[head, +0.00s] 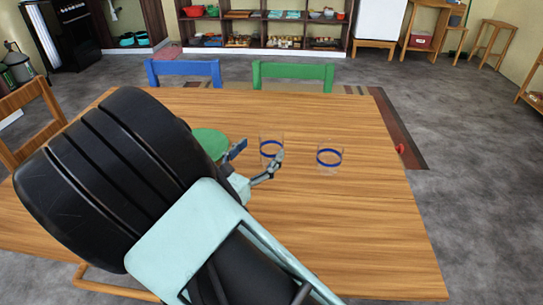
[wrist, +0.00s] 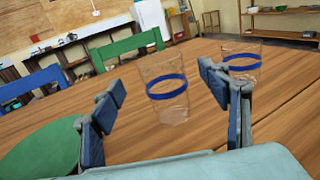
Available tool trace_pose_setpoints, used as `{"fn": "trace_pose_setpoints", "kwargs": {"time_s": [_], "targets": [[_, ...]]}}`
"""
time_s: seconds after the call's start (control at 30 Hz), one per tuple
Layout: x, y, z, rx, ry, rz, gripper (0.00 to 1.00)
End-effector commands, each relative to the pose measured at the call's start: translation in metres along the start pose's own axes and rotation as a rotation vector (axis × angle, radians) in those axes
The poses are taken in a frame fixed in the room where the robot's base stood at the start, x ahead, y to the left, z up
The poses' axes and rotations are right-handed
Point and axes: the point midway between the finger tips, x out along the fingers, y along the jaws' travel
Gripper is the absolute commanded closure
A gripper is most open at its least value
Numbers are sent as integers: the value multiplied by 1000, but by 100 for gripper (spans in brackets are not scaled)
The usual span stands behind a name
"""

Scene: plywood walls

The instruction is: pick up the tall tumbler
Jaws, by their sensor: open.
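Two clear tumblers with blue bands stand upright on the wooden table (head: 370,225). The left tumbler (head: 270,149) is close to my gripper (head: 259,152); the right tumbler (head: 329,159) stands apart from it, further right. I cannot tell which is the taller. In the wrist view, my gripper (wrist: 160,80) is open and empty, and the left tumbler (wrist: 165,100) appears between its fingers, just beyond them. The right tumbler (wrist: 241,66) shows behind the right finger, which hides part of it. I see no finger touching the left tumbler.
A green round mat (head: 210,142) lies on the table left of the gripper, partly hidden by my arm. A blue chair (head: 184,69) and a green chair (head: 293,72) stand at the far edge. The table's right part is clear.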

Motion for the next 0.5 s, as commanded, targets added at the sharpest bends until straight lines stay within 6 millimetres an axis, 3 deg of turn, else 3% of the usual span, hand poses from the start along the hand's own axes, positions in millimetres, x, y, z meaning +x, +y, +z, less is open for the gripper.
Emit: {"fn": "trace_pose_setpoints", "kwargs": {"time_s": [0.5], "targets": [[63,0,0,-1,1,-1,31]]}}
